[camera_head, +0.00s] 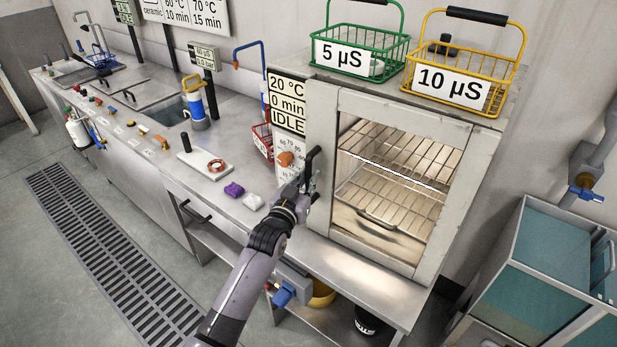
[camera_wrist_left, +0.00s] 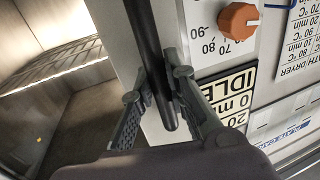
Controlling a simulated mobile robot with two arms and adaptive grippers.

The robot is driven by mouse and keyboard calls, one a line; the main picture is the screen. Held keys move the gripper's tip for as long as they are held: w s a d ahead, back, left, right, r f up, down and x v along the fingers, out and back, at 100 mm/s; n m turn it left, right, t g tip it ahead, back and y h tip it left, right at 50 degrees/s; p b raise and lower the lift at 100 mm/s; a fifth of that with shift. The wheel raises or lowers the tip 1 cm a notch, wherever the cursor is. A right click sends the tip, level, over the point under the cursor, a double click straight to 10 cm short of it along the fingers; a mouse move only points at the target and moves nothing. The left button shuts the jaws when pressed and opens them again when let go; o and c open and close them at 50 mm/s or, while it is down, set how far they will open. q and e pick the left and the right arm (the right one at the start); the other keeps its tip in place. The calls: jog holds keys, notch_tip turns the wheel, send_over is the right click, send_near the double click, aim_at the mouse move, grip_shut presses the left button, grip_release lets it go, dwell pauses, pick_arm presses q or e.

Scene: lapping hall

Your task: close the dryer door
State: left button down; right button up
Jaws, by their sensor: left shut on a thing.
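The dryer (camera_head: 412,111) stands on a metal bench at the right, with lit wire racks behind its window. The dryer door (camera_head: 400,258) has a pale frame around that window and looks nearly in line with the front. I cannot tell whether a small gap is left at its edge. The black door handle (camera_head: 313,160) is an upright bar on the door's left side, beside the control panel. My left gripper (camera_head: 304,190) is shut around the handle's lower part. The wrist view shows the handle (camera_wrist_left: 151,45) between the two fingers (camera_wrist_left: 160,92). My right gripper is out of view.
A green basket (camera_head: 346,75) and a yellow basket (camera_head: 493,98) stand on the dryer. The orange dial (camera_head: 285,158) and IDLE sign (camera_head: 287,120) are left of the handle. Purple and white blocks lie on the counter (camera_head: 215,183). A teal-panelled cabinet (camera_head: 550,242) stands at right.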

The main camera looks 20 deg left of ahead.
pick_arm(q)
jog(key=shift+w+d+r+m+h+b, duration=0.15)
jog(key=shift+w+m+h+b, duration=0.1)
jog(key=shift+w+h+b, duration=0.3)
jog(key=shift+w+d+m+h+b, duration=0.1)
jog(key=shift+w+m+h+b, duration=0.25)
jog(key=shift+w, duration=0.35)
jog(key=c, duration=2.1)
grip_release()
jog(key=o, duration=0.5)
jog(key=shift+w+d+f, duration=0.1)
jog(key=shift+w+f, duration=0.1)
jog(key=shift+w, duration=0.1)
jog(key=shift+o, duration=0.2)
jog(key=shift+s, duration=0.1)
jog(key=shift+s, duration=0.2)
